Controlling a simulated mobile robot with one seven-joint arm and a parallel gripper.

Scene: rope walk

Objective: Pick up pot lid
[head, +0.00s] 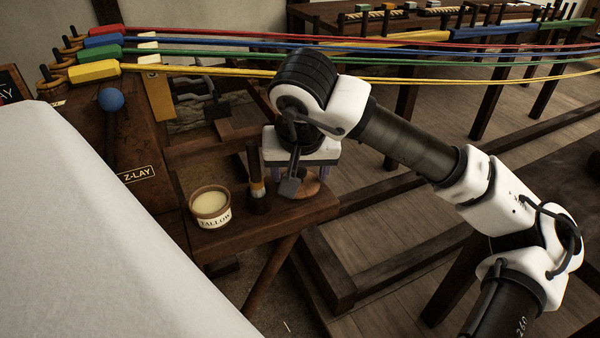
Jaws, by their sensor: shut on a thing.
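The pot lid (313,186) is a small terracotta-brown round piece at the right end of the low wooden shelf. It is partly hidden by my gripper. My gripper (299,176) points down from above and is shut on the lid. I cannot tell whether the lid touches the shelf or is slightly above it. The tallow pot (210,220) stands uncovered to the left, with pale tallow inside and a label reading TALLOW.
A dark brush-like tool (258,190) stands upright between the pot and my gripper. The wooden shelf (255,232) is narrow.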

